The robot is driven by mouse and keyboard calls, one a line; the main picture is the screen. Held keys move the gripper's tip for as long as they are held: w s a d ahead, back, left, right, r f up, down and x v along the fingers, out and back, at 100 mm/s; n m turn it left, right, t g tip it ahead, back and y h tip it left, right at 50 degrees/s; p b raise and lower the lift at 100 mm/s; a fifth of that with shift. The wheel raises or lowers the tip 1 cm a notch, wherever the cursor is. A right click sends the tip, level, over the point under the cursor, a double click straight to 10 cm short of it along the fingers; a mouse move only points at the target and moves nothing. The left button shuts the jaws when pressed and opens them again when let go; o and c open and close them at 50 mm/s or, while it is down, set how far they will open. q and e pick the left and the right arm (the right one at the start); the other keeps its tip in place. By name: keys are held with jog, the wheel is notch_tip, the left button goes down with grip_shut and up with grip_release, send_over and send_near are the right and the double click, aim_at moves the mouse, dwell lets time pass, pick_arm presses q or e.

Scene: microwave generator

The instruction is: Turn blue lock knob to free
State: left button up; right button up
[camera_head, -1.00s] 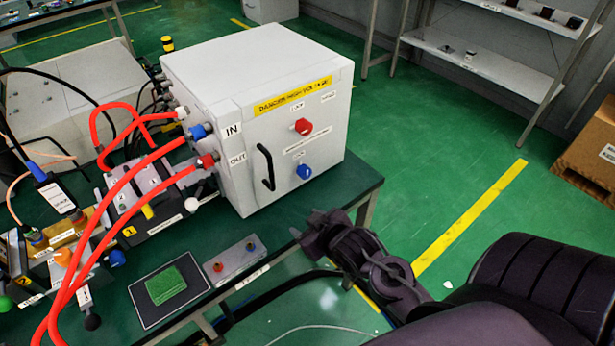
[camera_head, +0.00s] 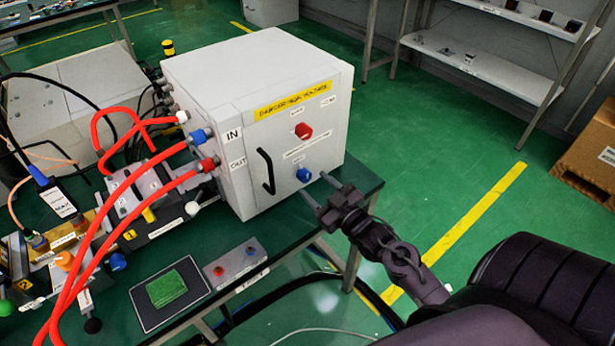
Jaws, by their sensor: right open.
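The blue lock knob (camera_head: 304,174) is on the lower part of the front face of the white cabinet (camera_head: 240,190). A red knob (camera_head: 303,131) sits above it on the same face. My right gripper (camera_head: 317,188) is open, with its two fingers apart and pointing at the cabinet front. Its fingertips are just below and to the right of the blue knob, and I see no contact with it. The jaws look empty. The labels beside the knobs are too small to read clearly. My left gripper is not in view.
A black handle (camera_head: 266,171) stands out from the cabinet front, left of the knobs. Red hoses (camera_head: 130,185) run to the cabinet's left side. A small control box (camera_head: 237,262) and a green pad (camera_head: 166,288) lie on the table. Open floor is to the right.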

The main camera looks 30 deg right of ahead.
aim_at(307, 178)
jog(key=shift+w+a, duration=0.2)
jog(key=shift+w, duration=1.9)
jog(key=shift+c, duration=0.3)
jog(key=c, duration=0.9)
